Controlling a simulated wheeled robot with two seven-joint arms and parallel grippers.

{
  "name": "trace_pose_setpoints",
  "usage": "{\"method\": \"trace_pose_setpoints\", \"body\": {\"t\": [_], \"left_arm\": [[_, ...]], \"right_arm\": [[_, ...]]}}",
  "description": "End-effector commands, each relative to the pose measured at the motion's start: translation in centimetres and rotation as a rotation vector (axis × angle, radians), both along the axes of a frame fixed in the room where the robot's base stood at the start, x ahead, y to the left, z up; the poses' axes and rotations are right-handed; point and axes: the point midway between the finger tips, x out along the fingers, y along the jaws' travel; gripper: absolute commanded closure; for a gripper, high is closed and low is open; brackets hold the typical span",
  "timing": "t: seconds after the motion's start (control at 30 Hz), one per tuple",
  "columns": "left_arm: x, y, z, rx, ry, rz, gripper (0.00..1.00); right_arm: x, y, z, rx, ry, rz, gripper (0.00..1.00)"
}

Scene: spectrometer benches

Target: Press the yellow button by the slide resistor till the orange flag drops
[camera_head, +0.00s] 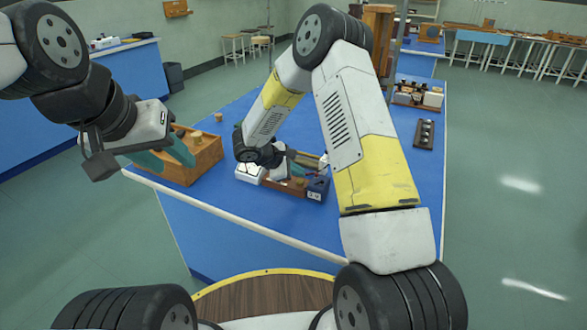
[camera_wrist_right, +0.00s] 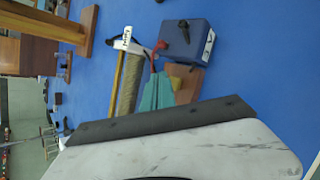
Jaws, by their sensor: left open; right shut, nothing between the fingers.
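The slide resistor (camera_wrist_right: 130,84) shows in the right wrist view as a ribbed tan cylinder beside a yellowish strip, near a blue box (camera_wrist_right: 185,42) with a dark knob. I cannot make out the yellow button or the orange flag. My left gripper (camera_head: 178,152) is open and empty, in front of a wooden box.
The wooden box (camera_head: 207,160) stands left on the blue bench (camera_head: 225,215). A white object (camera_head: 249,173) lies left of the resistor set. A dark tray (camera_head: 424,136) and a rack of jars (camera_head: 417,95) stand farther back.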

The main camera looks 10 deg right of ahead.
Motion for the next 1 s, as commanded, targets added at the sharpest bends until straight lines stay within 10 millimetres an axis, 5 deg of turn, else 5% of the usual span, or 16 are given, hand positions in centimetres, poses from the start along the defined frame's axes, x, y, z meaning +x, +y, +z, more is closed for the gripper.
{"method": "trace_pose_setpoints", "body": {"t": [1.0], "left_arm": [[0.0,0.0,0.0,0.000,0.000,0.000,0.57]], "right_arm": [[0.0,0.0,-1.0,0.000,0.000,0.000,1.00]]}}
